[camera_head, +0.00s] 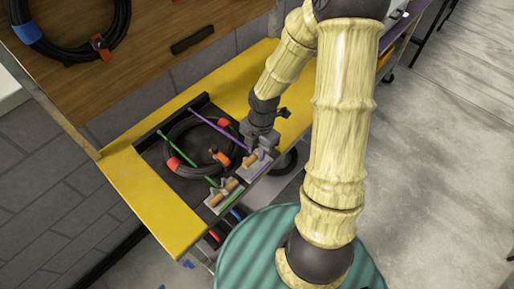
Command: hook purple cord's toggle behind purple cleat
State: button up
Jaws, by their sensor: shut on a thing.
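The purple cord (218,129) runs taut from the back edge of the dark tray, over a coil of black cable, to the pale plate at the front right. A brown wooden toggle (249,160) lies at its front end, over that plate. A small purple part, which looks like the purple cleat (261,154), shows just right of the toggle. My gripper (257,153) reaches down from above, shut at the toggle end of the cord. Its fingers partly hide the toggle and cleat. I cannot tell whether the toggle is behind the cleat.
The green cord (188,158) crosses the coil to a second plate (212,203) with a brown toggle (229,186). The black coil (175,142) with orange bands lies in the dark tray. A yellow deck (155,205) surrounds it. A wooden panel stands behind.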

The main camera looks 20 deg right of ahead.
aim_at(257, 167)
jog(key=shift+s+f+b, duration=0.15)
jog(key=shift+f+b, duration=0.3)
jog(key=shift+f, duration=0.4)
grip_shut()
jog(key=shift+f+b, duration=0.85)
jog(key=shift+f, duration=0.35)
jog(key=shift+w+f, duration=0.1)
jog(key=shift+w, duration=0.1)
jog(key=shift+s, duration=0.1)
jog(key=shift+f+b, duration=0.65)
jog(key=shift+f, duration=0.35)
jog(key=o, duration=1.1)
grip_release()
jog(key=shift+c, duration=0.2)
jog(key=shift+r, duration=0.1)
